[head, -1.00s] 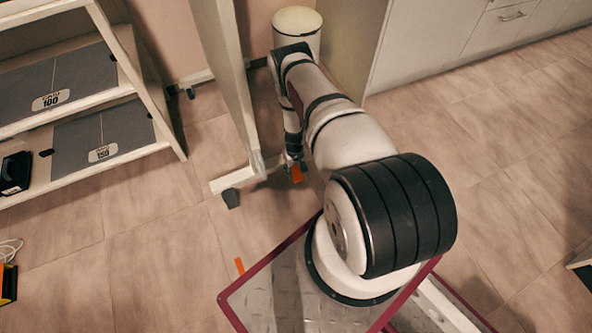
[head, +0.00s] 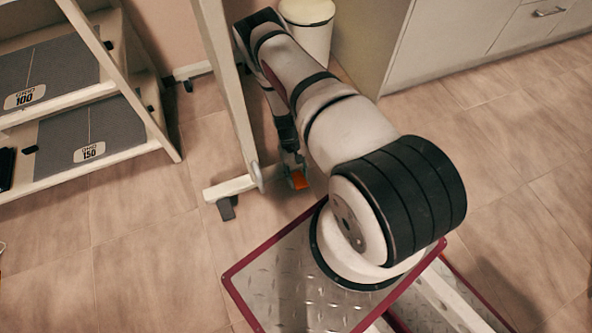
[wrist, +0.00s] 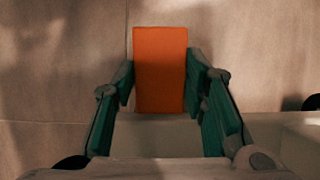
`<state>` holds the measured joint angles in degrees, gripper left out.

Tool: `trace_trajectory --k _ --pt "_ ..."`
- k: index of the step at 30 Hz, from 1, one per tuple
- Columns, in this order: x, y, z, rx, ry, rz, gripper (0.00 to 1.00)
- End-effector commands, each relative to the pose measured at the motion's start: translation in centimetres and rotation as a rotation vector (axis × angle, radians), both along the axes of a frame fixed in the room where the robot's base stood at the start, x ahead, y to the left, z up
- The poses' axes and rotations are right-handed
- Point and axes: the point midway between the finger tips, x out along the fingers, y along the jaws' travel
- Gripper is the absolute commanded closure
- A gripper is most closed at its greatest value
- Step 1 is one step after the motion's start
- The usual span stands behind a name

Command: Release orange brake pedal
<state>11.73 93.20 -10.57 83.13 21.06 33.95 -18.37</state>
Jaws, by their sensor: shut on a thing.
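The orange brake pedal (head: 299,180) is low by the floor, at the foot of a white upright panel on casters (head: 235,188). In the wrist view the pedal (wrist: 160,70) is an upright orange rectangle in the middle. My gripper (wrist: 160,82) has one green finger along each side of the pedal and is shut on it. In the head view my gripper (head: 291,158) reaches down to the pedal and partly hides it. A pale bar (wrist: 165,130) of the base runs behind the fingers.
A white bin (head: 308,30) stands behind my arm, with cabinets (head: 450,45) at the back right. The tiled floor (head: 140,240) is clear at the lower left.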

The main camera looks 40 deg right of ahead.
Motion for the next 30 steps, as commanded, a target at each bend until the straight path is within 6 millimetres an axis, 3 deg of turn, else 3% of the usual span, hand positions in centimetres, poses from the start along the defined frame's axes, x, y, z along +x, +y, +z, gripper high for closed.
trace_trajectory --k 14,15,17,30 --pt "-0.57 0.01 0.0 0.005 0.015 0.001 1.0" --pt "-0.57 0.01 0.0 0.005 0.015 0.001 0.52" --pt "-0.55 0.01 -0.01 0.005 0.014 0.001 0.4" --pt "-0.01 -0.1 0.84 0.004 0.012 0.001 0.4"
